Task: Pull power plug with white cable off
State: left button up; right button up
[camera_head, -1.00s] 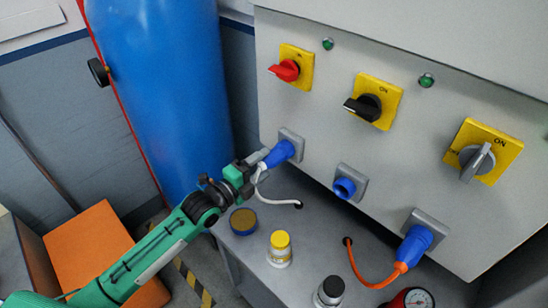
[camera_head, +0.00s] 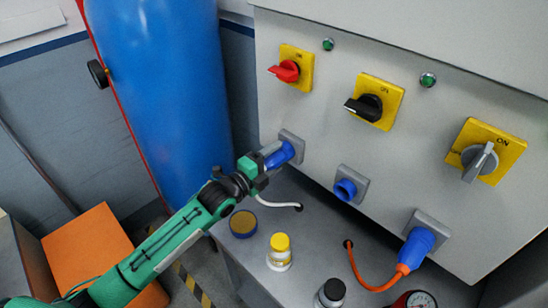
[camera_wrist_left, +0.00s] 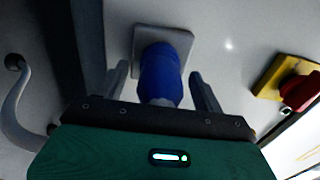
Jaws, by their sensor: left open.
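The blue power plug with the white cable (camera_head: 278,156) sits in the left socket of the grey panel. Its white cable (camera_head: 278,204) runs down to a hole in the shelf. My left gripper (camera_head: 268,157) is at this plug. In the left wrist view the blue plug (camera_wrist_left: 160,75) stands between the two open fingers of the gripper (camera_wrist_left: 164,88), one on each side, with gaps visible. The gripper hides part of the plug in the head view. My right gripper is out of view.
An empty blue socket (camera_head: 347,188) and a blue plug with orange cable (camera_head: 416,247) are to the right. Red (camera_head: 287,70), black (camera_head: 367,106) and grey (camera_head: 480,160) switches sit above. A yellow-capped jar (camera_head: 280,252) and a round tin (camera_head: 243,224) stand on the shelf below. A blue cylinder (camera_head: 165,90) stands left.

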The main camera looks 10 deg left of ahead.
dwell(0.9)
pick_arm(q)
jog(key=c, duration=1.3)
jog(key=shift+s+a+p, duration=0.1)
jog(key=shift+s+p, duration=0.05)
jog(key=shift+p, duration=0.15)
jog(key=shift+s+a, duration=0.1)
jog(key=shift+s, duration=0.05)
jog(key=shift+v, duration=0.8)
jog(key=shift+p+v, duration=0.7)
jog(key=shift+v, duration=1.15)
